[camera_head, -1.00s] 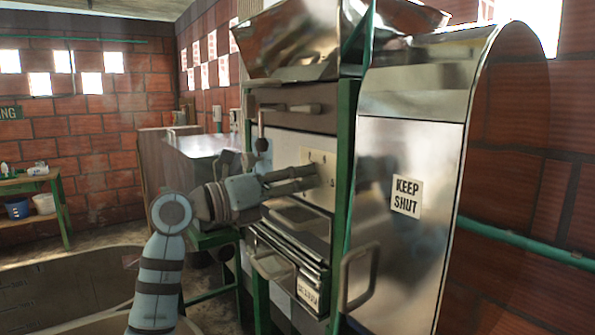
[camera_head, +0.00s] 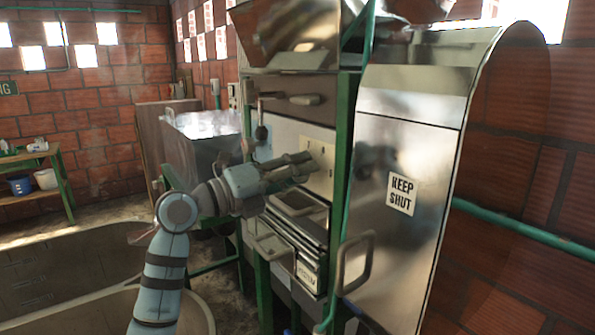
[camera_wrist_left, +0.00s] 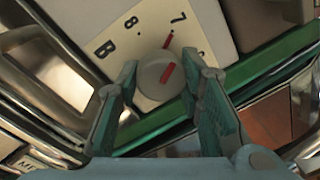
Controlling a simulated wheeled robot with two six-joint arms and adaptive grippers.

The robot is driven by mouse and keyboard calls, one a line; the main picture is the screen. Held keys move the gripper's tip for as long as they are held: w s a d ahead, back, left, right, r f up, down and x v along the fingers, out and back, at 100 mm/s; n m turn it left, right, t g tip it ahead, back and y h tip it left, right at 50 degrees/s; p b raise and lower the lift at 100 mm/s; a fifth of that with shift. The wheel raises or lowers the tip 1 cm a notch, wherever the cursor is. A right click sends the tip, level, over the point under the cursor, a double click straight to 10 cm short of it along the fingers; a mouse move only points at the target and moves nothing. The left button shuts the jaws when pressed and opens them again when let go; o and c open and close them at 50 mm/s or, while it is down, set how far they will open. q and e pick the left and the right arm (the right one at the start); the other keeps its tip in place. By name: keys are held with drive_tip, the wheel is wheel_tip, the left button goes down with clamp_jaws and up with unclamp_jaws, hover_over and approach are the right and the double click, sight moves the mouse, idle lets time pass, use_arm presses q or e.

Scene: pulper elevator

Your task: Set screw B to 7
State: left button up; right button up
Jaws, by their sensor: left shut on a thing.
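Screw B (camera_wrist_left: 157,75) is a round grey knob with a red mark on its face, on a pale plate (camera_wrist_left: 120,35) printed with B, 8 and 7 in the left wrist view. Another red mark lies just above the knob, close to the 7. The knob's red mark slants up to the right. My left gripper (camera_wrist_left: 160,90) has a finger on each side of the knob and is shut on it. In the head view the left gripper (camera_head: 308,164) reaches the plate (camera_head: 324,150) on the machine front and hides the knob. My right gripper is not in view.
A green frame post (camera_head: 346,140) stands right of the plate. Metal handles (camera_head: 272,245) and (camera_head: 354,262) stick out below it. A shiny cover (camera_head: 400,150) labelled KEEP SHUT is at the right. The floor at the left holds a large curved bin (camera_head: 60,270).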

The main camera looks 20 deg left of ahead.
use_arm(q)
drive_tip(key=o, duration=1.2)
drive_tip(key=shift+c, duration=0.2)
drive_tip(key=shift+a, duration=0.1)
drive_tip(key=v, duration=1.1)
drive_tip(key=shift+s+a, duration=0.2)
drive_tip(key=shift+s, duration=0.1)
drive_tip(key=shift+f, duration=0.1)
